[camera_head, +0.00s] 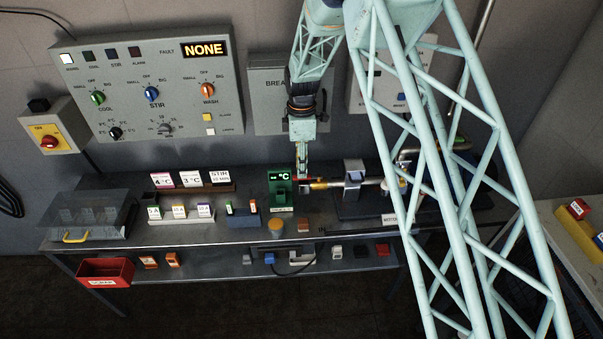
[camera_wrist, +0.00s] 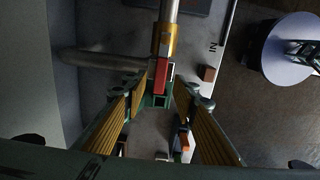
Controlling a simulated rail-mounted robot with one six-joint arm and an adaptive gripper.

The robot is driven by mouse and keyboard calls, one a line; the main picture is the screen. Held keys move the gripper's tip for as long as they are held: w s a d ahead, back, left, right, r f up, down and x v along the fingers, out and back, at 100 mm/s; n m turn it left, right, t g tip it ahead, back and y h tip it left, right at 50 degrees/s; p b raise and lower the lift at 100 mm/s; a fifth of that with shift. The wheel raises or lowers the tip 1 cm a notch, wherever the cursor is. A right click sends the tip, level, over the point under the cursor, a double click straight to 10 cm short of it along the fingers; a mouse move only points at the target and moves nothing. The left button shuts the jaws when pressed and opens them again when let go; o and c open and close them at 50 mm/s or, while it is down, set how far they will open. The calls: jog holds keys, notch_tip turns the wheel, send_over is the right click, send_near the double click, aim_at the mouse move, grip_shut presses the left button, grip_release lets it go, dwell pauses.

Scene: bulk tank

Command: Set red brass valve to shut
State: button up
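The brass valve (camera_head: 318,184) sits on the metal pipe above the bench, just right of the green temperature display (camera_head: 282,190). In the wrist view the brass body (camera_wrist: 165,40) is at the top centre, with its red lever (camera_wrist: 160,76) running down from it, roughly in line with the pipe. My gripper (camera_head: 302,176) points down at the lever from above. In the wrist view its fingers (camera_wrist: 163,88) are apart, with the lever's end showing between or just beyond the tips. Whether either finger touches the lever cannot be told.
A grey clamp-like block (camera_head: 354,180) stands right of the valve. The control panel (camera_head: 150,90) and breaker box (camera_head: 268,95) are on the wall behind. A red bin (camera_head: 105,271) hangs at lower left.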

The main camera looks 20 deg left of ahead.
jog(key=shift+f, duration=1.5)
jog(key=shift+c, duration=0.6)
grip_shut()
